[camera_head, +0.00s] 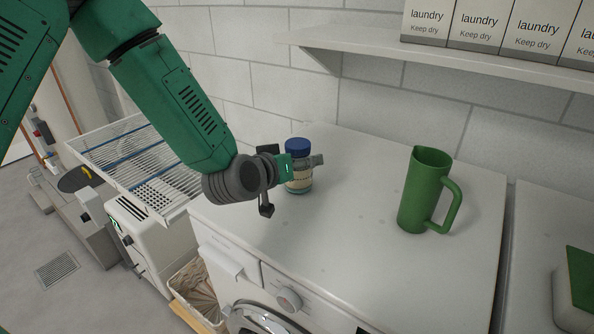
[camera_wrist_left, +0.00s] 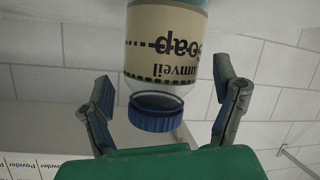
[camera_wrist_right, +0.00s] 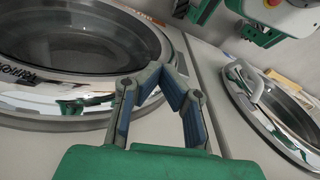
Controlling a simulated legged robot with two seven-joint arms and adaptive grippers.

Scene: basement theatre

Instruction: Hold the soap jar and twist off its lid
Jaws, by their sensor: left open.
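The soap jar (camera_head: 299,180) stands upright on the white machine top, with a clear body and a cream label. Its blue lid (camera_head: 298,146) is on. My left gripper (camera_head: 303,162) is at the jar's upper part, just below the lid. In the left wrist view the jar (camera_wrist_left: 165,45) appears upside down, with its lid (camera_wrist_left: 156,113) between the spread fingers of my left gripper (camera_wrist_left: 165,95). Gaps show on both sides of the lid. My right gripper (camera_wrist_right: 160,75) is empty, with its fingertips together, in front of a washer door. It is outside the head view.
A green pitcher (camera_head: 425,190) stands on the same top (camera_head: 345,230), right of the jar. A shelf (camera_head: 450,57) with laundry boxes (camera_head: 478,22) hangs above. A wire drying rack (camera_head: 140,165) is at the left. The top between jar and pitcher is clear.

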